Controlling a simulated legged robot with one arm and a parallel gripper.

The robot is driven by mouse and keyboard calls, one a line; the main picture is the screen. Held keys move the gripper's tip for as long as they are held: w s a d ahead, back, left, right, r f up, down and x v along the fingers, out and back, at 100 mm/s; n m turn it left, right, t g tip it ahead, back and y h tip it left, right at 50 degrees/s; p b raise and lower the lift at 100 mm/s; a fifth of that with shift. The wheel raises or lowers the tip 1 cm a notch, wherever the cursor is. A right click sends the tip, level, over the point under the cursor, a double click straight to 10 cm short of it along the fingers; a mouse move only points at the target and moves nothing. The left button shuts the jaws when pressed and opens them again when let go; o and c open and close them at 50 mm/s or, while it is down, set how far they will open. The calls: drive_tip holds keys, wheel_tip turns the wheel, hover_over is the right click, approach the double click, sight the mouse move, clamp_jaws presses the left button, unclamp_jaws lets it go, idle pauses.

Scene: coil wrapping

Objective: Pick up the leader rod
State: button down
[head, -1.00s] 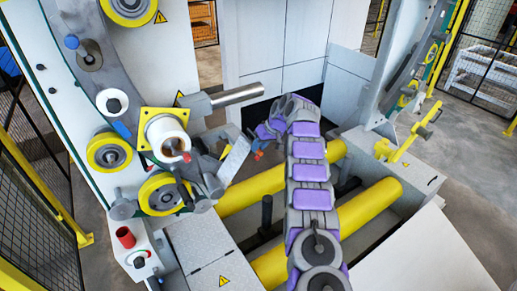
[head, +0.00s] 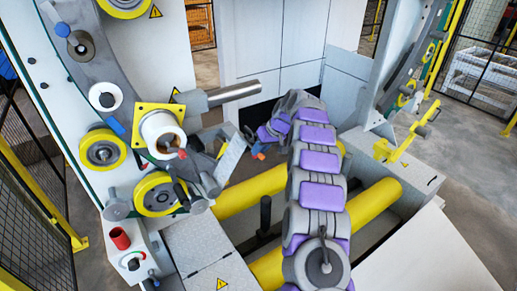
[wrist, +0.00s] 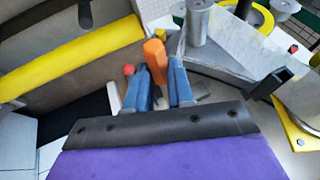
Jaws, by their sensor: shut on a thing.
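In the wrist view, my gripper (wrist: 162,88) has two blue fingers, shut on an orange piece that I take to be the leader rod (wrist: 154,56). Its orange end sticks up between the fingertips; the rest is hidden by the fingers and dark wrist edge. In the head view, my gripper (head: 259,149) is at the far end of my purple and grey arm, right of a pale metal plate. A small orange bit (head: 258,156) shows at the fingers there. I cannot tell the rod's full length or whether it still touches its holder.
The wrapping machine with yellow rollers (head: 102,150) and a steel shaft (head: 232,91) stands close on the left. Yellow floor rollers (head: 375,204) lie beneath my arm. A metal plate (wrist: 228,42) is near the fingers. Open floor shows at the right.

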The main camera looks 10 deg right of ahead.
sight(251, 146)
drive_tip(key=s+d+r+b, duration=0.1)
drive_tip(key=s, duration=1)
drive_tip(key=shift+s+d, duration=0.15)
drive_tip(key=shift+s, duration=0.1)
idle(0.3)
idle(0.3)
drive_tip(key=shift+w+a+f+p, duration=0.15)
drive_tip(key=shift+w+p, duration=0.25)
drive_tip(key=shift+w, duration=1.35)
drive_tip(key=shift+w+a+r+p, duration=0.1)
drive_tip(key=shift+w+a+p, duration=0.25)
drive_tip(key=shift+w, duration=1.35)
drive_tip(key=shift+w+a+f+p, duration=0.15)
drive_tip(key=shift+w+p, duration=0.25)
drive_tip(key=shift+w, duration=1.35)
drive_tip(key=shift+w+a+p, duration=0.15)
drive_tip(key=shift+w+p, duration=0.5)
drive_tip(key=shift+w, duration=0.1)
drive_tip(key=shift+w+a+p, duration=0.1)
drive_tip(key=shift+w+p, duration=0.5)
drive_tip(key=shift+w, duration=0.15)
drive_tip(key=shift+w+a+p, duration=0.15)
drive_tip(key=shift+w+p, duration=1.15)
drive_tip(key=shift+p, duration=0.9)
drive_tip(key=shift+f+b, duration=0.15)
drive_tip(key=shift+b, duration=0.15)
